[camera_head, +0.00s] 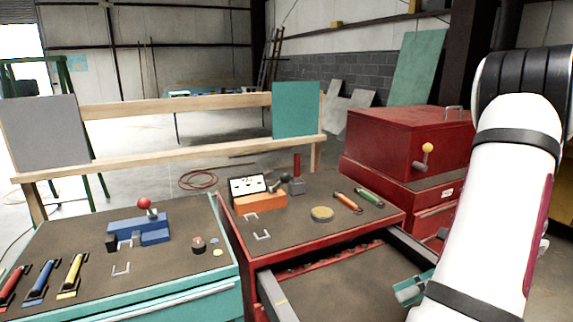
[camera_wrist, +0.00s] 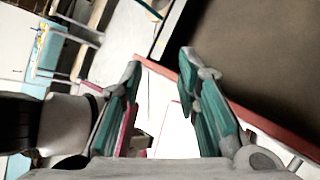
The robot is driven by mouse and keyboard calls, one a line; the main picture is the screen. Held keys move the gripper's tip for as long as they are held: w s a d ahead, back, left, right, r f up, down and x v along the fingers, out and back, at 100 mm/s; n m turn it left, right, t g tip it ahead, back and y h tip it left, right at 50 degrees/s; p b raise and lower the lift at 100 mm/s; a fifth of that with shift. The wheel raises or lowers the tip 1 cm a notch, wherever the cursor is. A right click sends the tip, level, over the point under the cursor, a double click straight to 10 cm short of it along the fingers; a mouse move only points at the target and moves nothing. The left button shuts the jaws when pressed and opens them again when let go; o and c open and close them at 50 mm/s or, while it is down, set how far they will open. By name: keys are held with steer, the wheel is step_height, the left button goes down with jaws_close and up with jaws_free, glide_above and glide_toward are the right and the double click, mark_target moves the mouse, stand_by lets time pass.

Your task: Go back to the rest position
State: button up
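My gripper (camera_head: 412,289) shows at the lower right of the head view, over the right side of an open drawer (camera_head: 335,281) in the red cabinet, partly hidden by my white arm. In the wrist view, my gripper (camera_wrist: 162,64) has its two teal-padded fingers apart, with nothing held between them. The dark drawer floor (camera_wrist: 250,62) and its red edge show beyond the fingers.
The red cabinet top (camera_head: 290,222) holds an orange-based meter (camera_head: 262,199), a round yellow-topped disc (camera_head: 321,213) and two screwdriver-like tools. A teal cabinet (camera_head: 190,300) with several levers stands left. A red chest (camera_head: 405,140) stands behind right.

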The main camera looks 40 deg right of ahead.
steer(key=w+a+r+n+g+h+p, duration=0.1)
steer(key=w+a+r+n+g+h, duration=0.15)
steer(key=a+r+n, duration=0.4)
steer(key=w+a+r+n+g+h+p, duration=0.1)
steer(key=w+a+r+n+g, duration=0.3)
steer(key=a+n, duration=0.55)
steer(key=s+a+r+n+t+h, duration=0.1)
steer(key=a+r+n, duration=0.3)
steer(key=n, duration=0.5)
steer(key=s+a+r+n+t+h+p, duration=0.1)
steer(key=s+a+r+n+t+h, duration=0.1)
steer(key=a+n, duration=0.7)
steer(key=s+r+n+h, duration=0.1)
steer(key=h, duration=0.1)
steer(key=shift+r+n+h+p, duration=0.3)
steer(key=shift+r+h, duration=0.05)
steer(key=shift+r, duration=0.05)
